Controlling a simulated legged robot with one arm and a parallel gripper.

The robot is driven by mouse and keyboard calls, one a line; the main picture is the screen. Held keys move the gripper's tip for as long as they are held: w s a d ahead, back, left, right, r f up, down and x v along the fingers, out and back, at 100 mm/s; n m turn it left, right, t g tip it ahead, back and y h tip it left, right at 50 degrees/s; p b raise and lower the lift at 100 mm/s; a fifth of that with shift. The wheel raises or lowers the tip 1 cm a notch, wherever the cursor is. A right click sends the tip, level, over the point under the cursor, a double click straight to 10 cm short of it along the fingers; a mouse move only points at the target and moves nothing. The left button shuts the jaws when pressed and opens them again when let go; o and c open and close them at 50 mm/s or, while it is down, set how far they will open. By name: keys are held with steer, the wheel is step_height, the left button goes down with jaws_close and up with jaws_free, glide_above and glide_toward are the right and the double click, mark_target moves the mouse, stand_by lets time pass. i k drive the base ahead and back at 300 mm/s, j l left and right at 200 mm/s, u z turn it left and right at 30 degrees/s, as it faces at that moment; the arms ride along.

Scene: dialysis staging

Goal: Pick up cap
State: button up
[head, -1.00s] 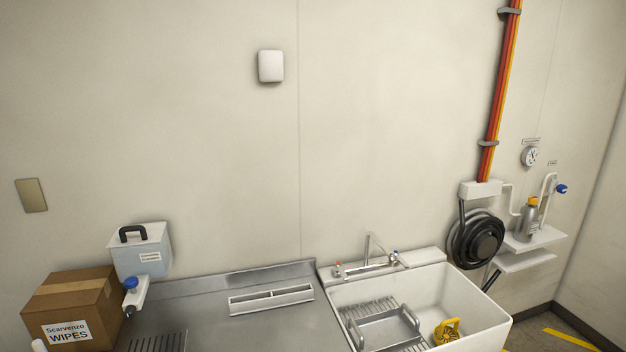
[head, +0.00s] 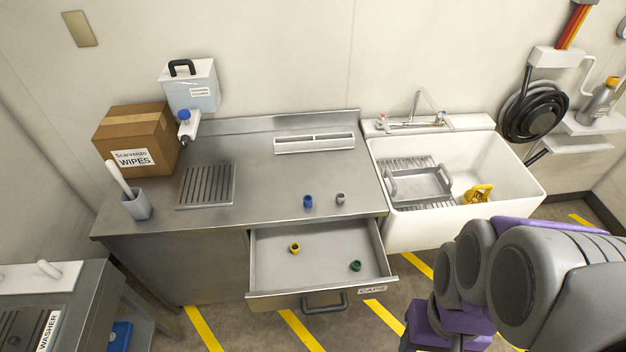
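Small caps show in the head view. A blue cap (head: 308,201) and a grey cap (head: 340,198) stand on the steel counter (head: 255,200) near its front edge. A yellow cap (head: 294,249) and a green cap (head: 355,266) lie in the open drawer (head: 318,252) labelled CAPS below. The caps are apart from one another. My arm fills the lower right of the view, right of the drawer and in front of the sink. My gripper's fingertips cannot be made out, so its state is unclear.
A wipes box (head: 136,140), a dispenser jug (head: 190,88), a brush holder (head: 136,203) and a drain grate (head: 207,186) take up the counter's left. A white sink (head: 518,190) adjoins on the right. The drawer juts out over the striped floor. The counter's middle is clear.

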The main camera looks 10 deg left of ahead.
mark_target(307, 198)
steer(key=i+l, duration=0.1)
steer(key=l, duration=0.15)
steer(key=l+u, duration=0.2)
steer(key=u, duration=0.3)
steer(key=i+l+u, duration=0.1)
steer(key=l+u, duration=0.15)
steer(key=u, duration=0.9)
